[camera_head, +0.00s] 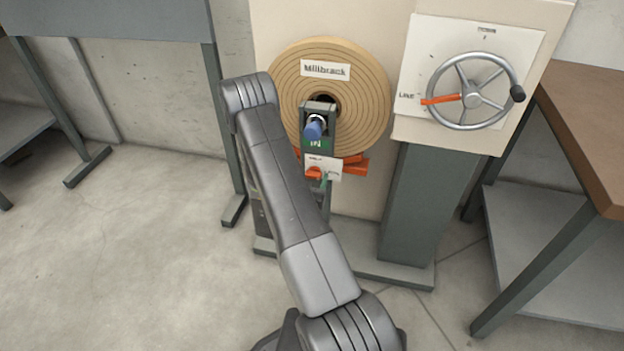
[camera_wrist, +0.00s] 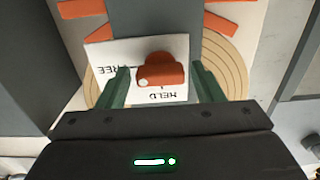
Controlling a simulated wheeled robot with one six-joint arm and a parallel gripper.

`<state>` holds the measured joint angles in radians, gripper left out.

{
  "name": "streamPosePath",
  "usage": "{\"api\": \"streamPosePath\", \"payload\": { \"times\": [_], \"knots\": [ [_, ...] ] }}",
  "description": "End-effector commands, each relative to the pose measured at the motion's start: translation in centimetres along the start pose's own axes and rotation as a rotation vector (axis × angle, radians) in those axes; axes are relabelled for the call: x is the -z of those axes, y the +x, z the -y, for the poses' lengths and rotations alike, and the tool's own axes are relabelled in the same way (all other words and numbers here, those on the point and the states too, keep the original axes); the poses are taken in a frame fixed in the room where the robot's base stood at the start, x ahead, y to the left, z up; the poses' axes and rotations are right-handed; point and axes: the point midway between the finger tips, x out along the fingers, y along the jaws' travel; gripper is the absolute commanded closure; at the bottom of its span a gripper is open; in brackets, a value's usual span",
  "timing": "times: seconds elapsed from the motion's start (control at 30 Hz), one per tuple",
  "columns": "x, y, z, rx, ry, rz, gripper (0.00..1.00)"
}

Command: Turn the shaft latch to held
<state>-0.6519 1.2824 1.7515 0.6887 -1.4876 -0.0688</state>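The shaft latch (camera_wrist: 162,70) is an orange knob with a pale dot on a white plate (camera_wrist: 105,55), marked FREE and HELD, which appear upside down in the wrist view. The dot is at the knob's lower left; I cannot tell exactly which mark it indicates. My gripper (camera_wrist: 160,76) is open, with one green finger on each side of the knob and visible gaps between. In the head view the latch (camera_head: 313,173) shows low on its plate (camera_head: 322,161), below the shaft. There my gripper is mostly hidden behind my arm.
A wound roll (camera_head: 355,80) labelled Millbrack surrounds the shaft, with a blue-tipped part (camera_head: 314,127) in front. Orange arms (camera_head: 355,166) stick out beside the plate. A handwheel (camera_head: 474,92) with an orange pointer is at right. A brown-topped table (camera_head: 580,120) stands far right. Left floor is clear.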

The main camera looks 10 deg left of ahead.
Motion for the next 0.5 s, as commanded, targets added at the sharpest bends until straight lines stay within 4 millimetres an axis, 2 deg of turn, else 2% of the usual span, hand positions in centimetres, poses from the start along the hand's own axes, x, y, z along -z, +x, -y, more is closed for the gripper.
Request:
{"api": "streamPosePath", "payload": {
  "times": [0.03,0.17,0.5],
  "knots": [
    [0.00,-0.01,0.00,0.000,0.000,0.000,0.50],
    [-0.01,-0.02,0.00,0.000,0.000,0.000,0.76],
    [-0.08,-0.02,0.00,-0.001,-0.038,0.000,0.77]
  ]
}}
